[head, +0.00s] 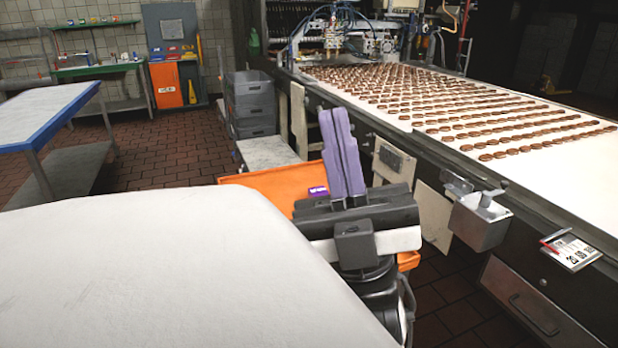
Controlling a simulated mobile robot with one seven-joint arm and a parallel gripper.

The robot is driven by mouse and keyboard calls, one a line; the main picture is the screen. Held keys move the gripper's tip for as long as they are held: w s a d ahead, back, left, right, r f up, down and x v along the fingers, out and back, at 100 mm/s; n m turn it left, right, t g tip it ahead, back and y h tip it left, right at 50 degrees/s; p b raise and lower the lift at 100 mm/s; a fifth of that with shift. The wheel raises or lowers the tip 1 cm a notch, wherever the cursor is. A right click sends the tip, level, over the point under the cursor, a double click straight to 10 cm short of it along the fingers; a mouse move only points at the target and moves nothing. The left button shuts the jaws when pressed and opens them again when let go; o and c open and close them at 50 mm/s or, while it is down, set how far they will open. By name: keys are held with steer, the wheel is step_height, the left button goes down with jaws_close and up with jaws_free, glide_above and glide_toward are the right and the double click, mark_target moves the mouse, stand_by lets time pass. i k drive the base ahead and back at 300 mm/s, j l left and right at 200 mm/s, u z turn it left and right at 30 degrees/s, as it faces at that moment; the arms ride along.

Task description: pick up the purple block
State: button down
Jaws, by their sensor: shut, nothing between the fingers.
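A small purple block (318,191) lies on the orange surface (265,185), just left of my gripper's fingers and beyond its body. My gripper (334,112) stands with its two long lilac fingers pointing up and away, side by side and shut with nothing between them. The fingers hide part of the orange surface. The gap between the block and the fingers looks small in the picture, but the depth between them is hard to tell.
A large white surface (150,270) fills the front left. A conveyor (560,150) with rows of brown biscuits runs along the right, with a metal box (481,222) on its side. Grey crates (250,105) stand behind the orange surface. Tiled floor is free at the left back.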

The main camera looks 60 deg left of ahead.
mark_target(315, 191)
steer(key=u, duration=1.7)
